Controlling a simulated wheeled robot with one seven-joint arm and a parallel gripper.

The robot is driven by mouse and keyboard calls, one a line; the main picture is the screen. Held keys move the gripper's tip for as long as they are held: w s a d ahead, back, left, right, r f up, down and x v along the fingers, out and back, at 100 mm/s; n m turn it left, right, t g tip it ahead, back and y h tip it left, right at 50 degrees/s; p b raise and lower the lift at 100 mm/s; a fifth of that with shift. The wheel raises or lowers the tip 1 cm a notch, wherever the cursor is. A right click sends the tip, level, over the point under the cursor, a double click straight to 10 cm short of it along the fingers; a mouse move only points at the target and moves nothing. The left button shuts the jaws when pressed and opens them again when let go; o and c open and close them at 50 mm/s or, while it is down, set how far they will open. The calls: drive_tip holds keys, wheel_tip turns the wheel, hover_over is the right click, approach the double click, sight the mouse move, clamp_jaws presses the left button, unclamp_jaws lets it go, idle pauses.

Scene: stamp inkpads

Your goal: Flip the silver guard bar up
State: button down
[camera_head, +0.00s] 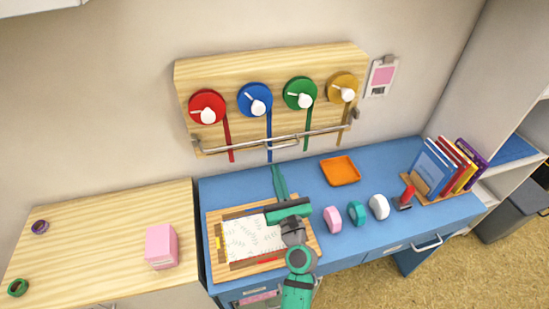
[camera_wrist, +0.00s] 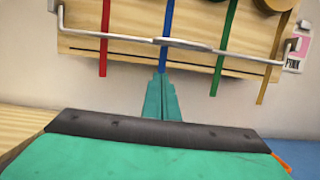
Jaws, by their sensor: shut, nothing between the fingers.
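The silver guard bar (camera_head: 250,146) runs across the lower part of a wooden wall board (camera_head: 310,65), in front of the hanging ribbons. It is low, with end brackets at both sides of the board. It also crosses the upper part of the wrist view (camera_wrist: 110,38). My gripper (camera_head: 276,169) is shut and empty, its green fingers pointing at the wall below the bar's middle. In the wrist view the closed fingertips (camera_wrist: 160,77) sit just below the bar, in line with the blue ribbon (camera_wrist: 166,20). A gap shows between fingertips and bar.
Red, blue, green and yellow reels with white knobs hang on the board. Below, the blue desk (camera_head: 235,188) holds a framed paper tray (camera_head: 219,266), orange tray (camera_head: 341,170), tape rolls (camera_head: 356,213), red-handled stamp (camera_head: 407,195) and books (camera_head: 456,166). A pink block (camera_head: 161,247) stands left.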

sight(282, 137)
drive_tip(key=shift+w+a+r, duration=0.15)
drive_tip(key=shift+w+r, duration=0.25)
drive_tip(key=shift+r, duration=0.35)
drive_tip(key=shift+w+a+r, duration=0.1)
drive_tip(key=shift+w+r, duration=0.3)
drive_tip(key=shift+r, duration=0.3)
drive_tip(key=shift+w+a+r, duration=0.15)
drive_tip(key=shift+w+r, duration=0.25)
drive_tip(key=shift+r, duration=0.35)
drive_tip(key=shift+r, duration=0.1)
